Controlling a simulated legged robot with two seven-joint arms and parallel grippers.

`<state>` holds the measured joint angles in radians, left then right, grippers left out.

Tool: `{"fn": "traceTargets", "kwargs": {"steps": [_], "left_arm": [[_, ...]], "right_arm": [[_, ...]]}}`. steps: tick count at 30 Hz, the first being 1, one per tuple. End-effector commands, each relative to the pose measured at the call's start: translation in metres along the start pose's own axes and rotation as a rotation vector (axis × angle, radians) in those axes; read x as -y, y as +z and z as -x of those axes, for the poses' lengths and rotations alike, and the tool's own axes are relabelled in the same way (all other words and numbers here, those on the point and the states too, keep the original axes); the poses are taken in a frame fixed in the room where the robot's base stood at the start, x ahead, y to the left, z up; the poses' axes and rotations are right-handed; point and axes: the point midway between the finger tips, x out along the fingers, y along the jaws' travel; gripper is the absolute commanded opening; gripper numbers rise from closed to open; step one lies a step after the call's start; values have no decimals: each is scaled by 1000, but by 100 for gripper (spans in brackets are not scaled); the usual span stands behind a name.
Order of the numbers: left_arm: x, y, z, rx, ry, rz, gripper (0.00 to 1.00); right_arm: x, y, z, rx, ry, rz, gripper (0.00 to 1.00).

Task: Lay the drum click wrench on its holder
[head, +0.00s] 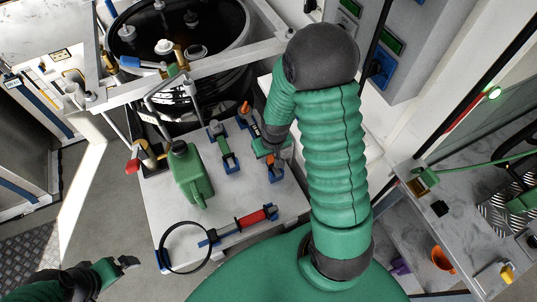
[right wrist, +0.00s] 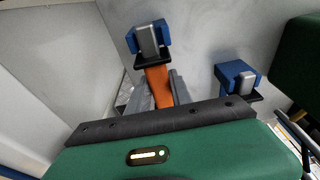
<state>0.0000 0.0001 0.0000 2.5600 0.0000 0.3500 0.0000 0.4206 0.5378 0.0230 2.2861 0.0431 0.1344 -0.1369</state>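The drum click wrench, with an orange handle (right wrist: 158,88), shows in the right wrist view between the grey fingers of my right gripper (right wrist: 160,95), which close on it from both sides. In the head view its orange end (head: 245,107) shows beyond my right gripper (head: 268,150). A blue holder (head: 275,175) stands at the near end of the wrench; a blue holder block (right wrist: 150,36) also shows at the handle's end in the right wrist view. I cannot tell whether the wrench fully rests on it. My left gripper (head: 126,262) is low at the left, away from the table.
On the white table (head: 160,205) stand a green jug (head: 190,175), a green-handled tool (head: 222,147) on blue holders, and a red-handled strap wrench (head: 250,219) with a black loop. A black drum (head: 210,70) under a metal frame stands behind. An orange cup (head: 445,258) sits at right.

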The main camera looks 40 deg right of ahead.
Motion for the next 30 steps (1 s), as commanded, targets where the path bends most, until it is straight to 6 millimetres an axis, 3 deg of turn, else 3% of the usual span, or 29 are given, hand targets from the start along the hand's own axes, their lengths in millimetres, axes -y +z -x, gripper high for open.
{"fn": "traceTargets", "kwargs": {"steps": [1,5,13,17,20,30], "left_arm": [[0,0,0,0,0,0,100],[0,0,0,0,0,0,100],[0,0,0,0,0,0,100],[0,-1,3,0,0,0,100],[0,-2,7,0,0,0,100],[0,-6,25,0,0,0,100]], "right_arm": [[0,0,0,-1,0,0,34],[0,0,0,0,0,0,50],[0,1,0,3,0,0,50],[0,-1,11,-2,0,0,50],[0,-2,32,-4,1,0,50],[0,-2,131,-4,1,0,50]]}}
